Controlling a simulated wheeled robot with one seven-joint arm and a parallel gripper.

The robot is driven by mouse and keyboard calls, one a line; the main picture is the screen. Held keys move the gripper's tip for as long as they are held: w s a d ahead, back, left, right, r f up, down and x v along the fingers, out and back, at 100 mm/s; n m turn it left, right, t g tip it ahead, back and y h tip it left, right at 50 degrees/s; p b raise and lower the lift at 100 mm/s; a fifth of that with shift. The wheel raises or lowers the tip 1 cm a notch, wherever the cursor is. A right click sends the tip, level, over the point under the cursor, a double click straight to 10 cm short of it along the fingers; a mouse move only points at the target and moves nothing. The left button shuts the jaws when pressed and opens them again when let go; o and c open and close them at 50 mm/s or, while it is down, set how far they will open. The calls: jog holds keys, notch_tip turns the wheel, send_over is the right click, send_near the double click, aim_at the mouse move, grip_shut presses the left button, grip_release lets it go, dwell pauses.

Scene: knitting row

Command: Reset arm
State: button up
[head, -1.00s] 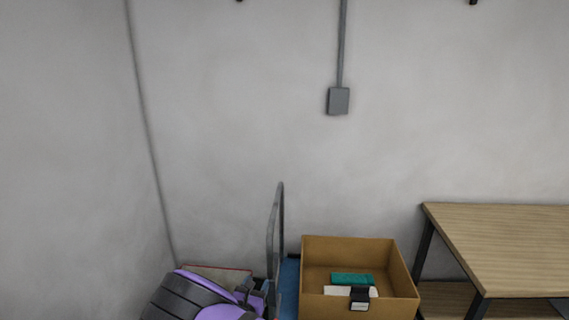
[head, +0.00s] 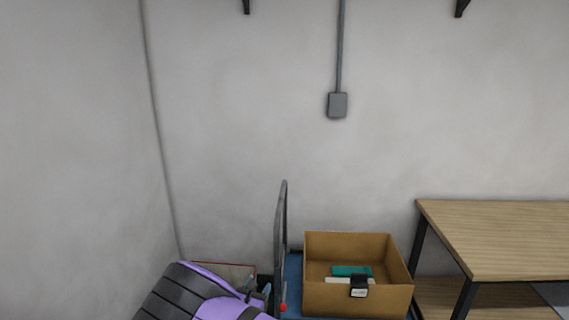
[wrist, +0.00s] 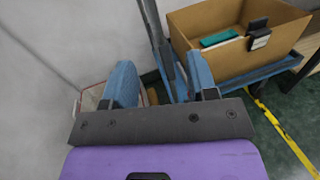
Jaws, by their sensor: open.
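My gripper (wrist: 162,82) is open and empty in the wrist view. Its two blue fingers stand wide apart, above the floor near the wall corner. In the head view my purple and grey arm shows at the bottom left, with the gripper (head: 258,290) at its end, left of the cart's handle. Nothing is between the fingers.
A cardboard box (head: 340,299) with a teal item (head: 352,271) inside stands on a blue cart (head: 292,271) with an upright grey handle (head: 281,225). A wooden table (head: 500,235) is at right. A red-edged box (wrist: 92,99) lies by the wall.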

jog(key=w+d+r+m+g+h, duration=0.2)
jog(key=d+r+m+g+h, duration=0.3)
jog(key=d+r+m+g, duration=0.8)
jog(key=s+d+r+m+y, duration=0.1)
jog(key=s+d+r+m, duration=0.2)
jog(key=d+r, duration=0.6)
jog(key=s+d+r+m+y, duration=0.1)
jog(key=s+d+r+m, duration=0.25)
jog(key=d+r, duration=0.5)
jog(key=s+d+r+m+g+y, duration=0.1)
jog(key=s+d+r+m+y, duration=0.25)
jog(key=s+r, duration=0.4)
jog(key=s+d+r+m+g+y, duration=0.1)
jog(key=s+d+r+m+y, duration=0.2)
jog(key=s+r, duration=0.4)
jog(key=s+d+r+m+t+y, duration=0.1)
jog(key=s+m, duration=0.1)
jog(key=s, duration=0.6)
jog(key=s+r+m+t+y, duration=0.1)
jog(key=s+m+t, duration=0.1)
jog(key=s, duration=0.7)
jog(key=shift+s+d+r+m+t, duration=0.3)
jog(key=shift+d+r+m, duration=0.1)
jog(key=shift+m, duration=0.4)
jog(key=shift+c, duration=0.5)
